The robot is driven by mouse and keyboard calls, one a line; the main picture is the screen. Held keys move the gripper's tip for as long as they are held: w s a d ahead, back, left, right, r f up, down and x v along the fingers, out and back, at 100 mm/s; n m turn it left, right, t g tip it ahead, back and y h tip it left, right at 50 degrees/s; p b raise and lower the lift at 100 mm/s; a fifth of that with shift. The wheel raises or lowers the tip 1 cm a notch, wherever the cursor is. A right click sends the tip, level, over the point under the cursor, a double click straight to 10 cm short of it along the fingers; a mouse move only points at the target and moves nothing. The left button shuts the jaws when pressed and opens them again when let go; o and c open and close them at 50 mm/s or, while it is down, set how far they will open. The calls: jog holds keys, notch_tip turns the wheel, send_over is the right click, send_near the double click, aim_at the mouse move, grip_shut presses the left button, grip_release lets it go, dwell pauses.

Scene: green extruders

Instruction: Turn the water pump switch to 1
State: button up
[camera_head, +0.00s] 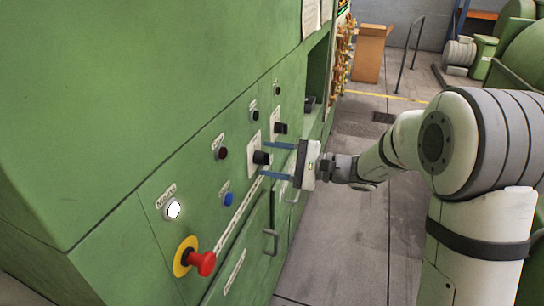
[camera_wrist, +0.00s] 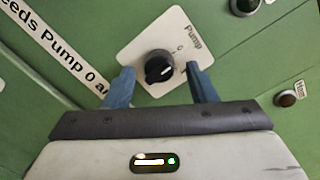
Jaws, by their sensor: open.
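A black rotary switch (camera_wrist: 158,68) on a white plate (camera_wrist: 186,28) shows in the wrist view; the plate reads "Pump", and any other word on it is not readable. A pale mark shows on the knob, but its exact setting is hard to tell. The same black knob shows in the head view (camera_head: 261,158) on the green panel. My gripper (camera_head: 265,160) is open, its two blue fingers pointing at the panel on either side of the knob. In the wrist view the fingers (camera_wrist: 159,73) flank the knob with gaps; contact is not visible.
A second black knob (camera_head: 280,128) sits farther along the panel. Nearby are a dark button (camera_head: 221,153), a blue button (camera_head: 228,199), a lit white button (camera_head: 173,210) and a protruding red emergency stop (camera_head: 202,263). Door handles (camera_head: 271,242) stick out below. The floor (camera_head: 350,240) beside the panel is clear.

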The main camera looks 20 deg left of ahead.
jog(key=shift+a, duration=0.45)
jog(key=shift+c, duration=0.4)
jog(key=shift+d, duration=0.1)
jog(key=c, duration=0.9)
